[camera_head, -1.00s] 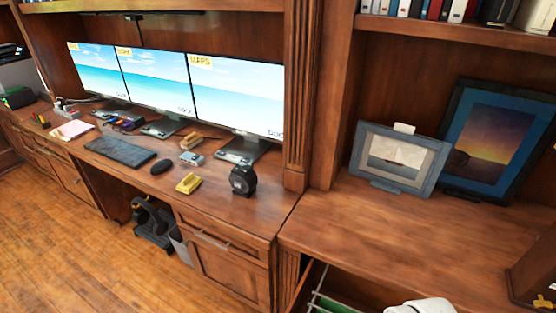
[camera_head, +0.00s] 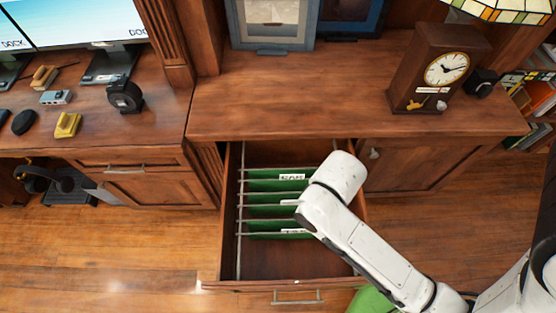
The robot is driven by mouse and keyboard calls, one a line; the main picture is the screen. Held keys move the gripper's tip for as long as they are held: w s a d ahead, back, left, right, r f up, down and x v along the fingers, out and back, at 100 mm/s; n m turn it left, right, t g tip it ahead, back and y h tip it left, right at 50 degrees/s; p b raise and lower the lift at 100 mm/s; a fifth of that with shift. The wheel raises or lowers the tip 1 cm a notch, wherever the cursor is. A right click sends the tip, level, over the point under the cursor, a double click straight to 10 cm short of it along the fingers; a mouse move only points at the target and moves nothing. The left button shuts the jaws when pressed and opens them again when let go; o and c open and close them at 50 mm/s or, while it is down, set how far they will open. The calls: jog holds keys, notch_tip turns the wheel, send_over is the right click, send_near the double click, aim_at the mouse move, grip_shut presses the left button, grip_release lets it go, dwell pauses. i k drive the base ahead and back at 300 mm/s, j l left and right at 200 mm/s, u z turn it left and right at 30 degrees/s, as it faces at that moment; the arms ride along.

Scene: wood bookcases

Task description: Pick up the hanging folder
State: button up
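Several green hanging folders (camera_head: 271,198) hang in a row on metal rails inside an open wooden drawer (camera_head: 262,287) below the counter.
The counter (camera_head: 290,105) above the drawer is mostly clear, with a wooden clock (camera_head: 437,68) at the right and framed pictures (camera_head: 271,22) at the back. A desk with monitors (camera_head: 78,20) stands at left. Open wooden floor (camera_head: 130,255) lies at lower left.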

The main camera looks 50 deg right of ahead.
aim_at(272, 228)
jog(key=k+j+z, duration=0.25)
jog(key=k+j, duration=0.15)
jog(key=k+j+z, duration=0.5)
jog(key=k, duration=0.3)
